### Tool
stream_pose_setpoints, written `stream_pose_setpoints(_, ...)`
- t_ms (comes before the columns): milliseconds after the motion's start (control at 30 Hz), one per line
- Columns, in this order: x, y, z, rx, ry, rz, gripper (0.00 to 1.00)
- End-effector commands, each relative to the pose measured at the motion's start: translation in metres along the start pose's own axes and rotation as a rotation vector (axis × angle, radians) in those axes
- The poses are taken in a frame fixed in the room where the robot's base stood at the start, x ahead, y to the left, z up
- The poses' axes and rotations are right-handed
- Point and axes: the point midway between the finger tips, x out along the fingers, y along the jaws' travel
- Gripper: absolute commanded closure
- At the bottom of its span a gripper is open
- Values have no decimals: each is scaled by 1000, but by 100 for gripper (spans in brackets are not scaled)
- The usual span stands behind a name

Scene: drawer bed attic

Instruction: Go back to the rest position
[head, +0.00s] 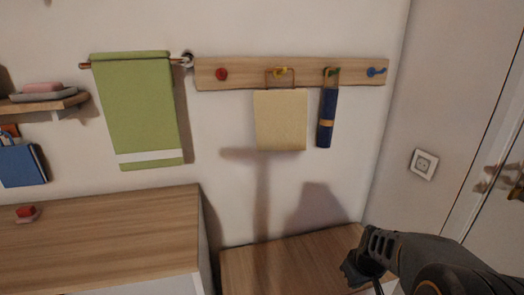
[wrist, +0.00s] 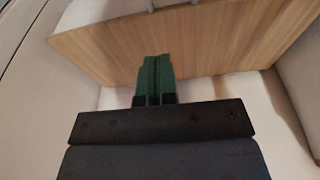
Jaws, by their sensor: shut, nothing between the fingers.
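My gripper (wrist: 157,66) shows in the wrist view with its two green fingers side by side and closed together, holding nothing. Beyond the fingertips in that view is a wooden top (wrist: 190,45); the fingers look apart from it, though the exact gap is hard to tell. In the head view, my dark arm reaches in at the lower right, in front of the lower wooden surface (head: 285,262). The fingers cannot be made out there.
A hook rail (head: 245,73) on the wall carries a cream cloth (head: 280,120) and a dark blue rolled item (head: 326,118). A green towel (head: 135,110) hangs left. A wooden cabinet top (head: 110,235) stands lower left. A wall socket (head: 423,164) is at right.

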Motion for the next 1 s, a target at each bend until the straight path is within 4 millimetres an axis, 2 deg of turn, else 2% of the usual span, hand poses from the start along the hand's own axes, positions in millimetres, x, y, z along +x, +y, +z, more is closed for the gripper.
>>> stream_pose_setpoints(33,-48,-11,-10,0,12,6,100)
stream_pose_setpoints(200,-150,-48,-21,39,39,17,100)
stream_pose_setpoints(400,-249,-85,-22,87,73,26,100)
stream_pose_setpoints(500,-286,-98,-20,112,87,28,100)
stream_pose_setpoints(600,-314,-108,-18,131,98,30,100)
stream_pose_setpoints(700,-332,-115,-15,147,107,29,100)
stream_pose_setpoints(833,-344,-119,-13,160,113,30,100)
stream_pose_setpoints(1000,-347,-121,-11,165,117,30,100)
